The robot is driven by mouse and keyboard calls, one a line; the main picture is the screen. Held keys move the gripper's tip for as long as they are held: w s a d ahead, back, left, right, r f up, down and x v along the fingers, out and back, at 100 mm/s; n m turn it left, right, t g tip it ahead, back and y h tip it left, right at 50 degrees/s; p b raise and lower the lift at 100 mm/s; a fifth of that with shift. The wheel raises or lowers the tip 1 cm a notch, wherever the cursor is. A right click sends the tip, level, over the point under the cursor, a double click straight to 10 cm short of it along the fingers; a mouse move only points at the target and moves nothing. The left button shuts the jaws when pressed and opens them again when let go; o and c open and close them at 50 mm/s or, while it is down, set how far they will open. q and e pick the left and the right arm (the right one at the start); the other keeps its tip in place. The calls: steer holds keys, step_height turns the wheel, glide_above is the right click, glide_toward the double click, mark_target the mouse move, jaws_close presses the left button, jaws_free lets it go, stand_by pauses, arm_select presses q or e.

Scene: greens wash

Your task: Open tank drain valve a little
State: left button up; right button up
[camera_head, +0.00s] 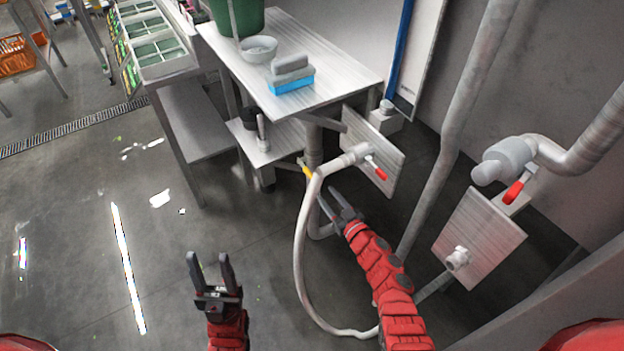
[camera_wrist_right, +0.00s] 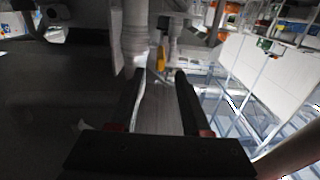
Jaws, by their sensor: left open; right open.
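A yellow valve handle (camera_head: 307,173) sits on the pipework under the steel table, beside the grey vertical pipe (camera_head: 313,148). In the right wrist view the yellow handle (camera_wrist_right: 161,63) shows just beyond the gap between my fingertips. My right gripper (camera_head: 328,194) is open and empty, just below and right of the handle in the head view. I cannot tell whether a finger touches it. My left gripper (camera_head: 208,257) is open and empty over the floor at the lower middle.
A pale hose (camera_head: 298,240) loops down beside my right arm. Red-handled valves (camera_head: 376,168) (camera_head: 514,191) are on the right. The steel table (camera_head: 345,82) holds a bowl (camera_head: 258,48), a blue-grey block (camera_head: 291,80) and a green tub (camera_head: 240,15).

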mark_target(313, 179)
steer(key=b+x, duration=0.3)
steer(key=x, duration=0.5)
steer(key=shift+w+a+f+b, duration=0.1)
steer(key=shift+w+b, duration=0.2)
steer(key=shift+b, duration=0.05)
steer(key=shift+w+a, duration=0.2)
jaws_close()
stand_by(0.8)
